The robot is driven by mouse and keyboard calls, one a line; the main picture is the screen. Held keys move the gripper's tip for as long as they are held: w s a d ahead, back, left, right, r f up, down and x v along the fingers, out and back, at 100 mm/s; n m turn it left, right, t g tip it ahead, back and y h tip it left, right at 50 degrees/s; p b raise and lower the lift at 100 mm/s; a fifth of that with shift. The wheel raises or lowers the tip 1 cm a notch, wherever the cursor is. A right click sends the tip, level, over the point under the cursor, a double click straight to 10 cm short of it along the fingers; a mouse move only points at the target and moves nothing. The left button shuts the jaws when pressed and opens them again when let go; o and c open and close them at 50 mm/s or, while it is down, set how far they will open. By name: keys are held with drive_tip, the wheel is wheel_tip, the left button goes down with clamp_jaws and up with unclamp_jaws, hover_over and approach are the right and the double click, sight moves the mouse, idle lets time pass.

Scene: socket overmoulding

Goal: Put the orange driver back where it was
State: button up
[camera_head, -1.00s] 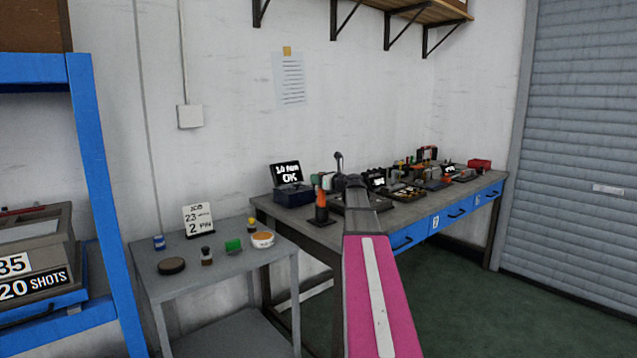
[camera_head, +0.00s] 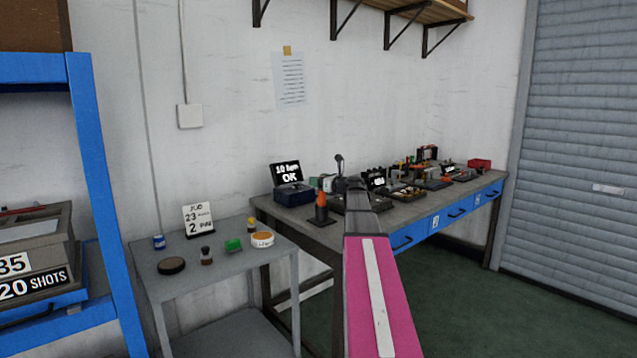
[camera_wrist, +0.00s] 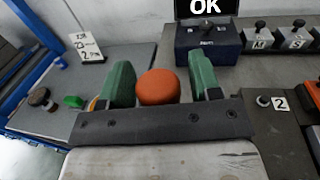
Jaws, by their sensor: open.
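The orange driver (camera_head: 321,199) stands upright in a dark holder (camera_head: 321,221) at the near left end of the workbench. In the wrist view its rounded orange top (camera_wrist: 158,88) shows between the two green fingers. My gripper (camera_wrist: 162,84) is open, with one finger on each side of the driver and a visible gap at the right finger. The driver's lower part is hidden behind the gripper in the wrist view. In the head view my arm hides much of the gripper.
A blue box with a lit OK screen (camera_head: 287,172) stands behind the driver on the workbench (camera_head: 325,236). Several fixtures and tools crowd the bench to the right. A grey side table (camera_head: 215,262) at left holds a job card (camera_head: 198,218), a green block (camera_head: 233,245) and small containers.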

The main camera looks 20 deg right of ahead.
drive_tip(key=v, duration=1.1)
drive_tip(key=shift+s, duration=0.3)
drive_tip(key=shift+d, duration=0.1)
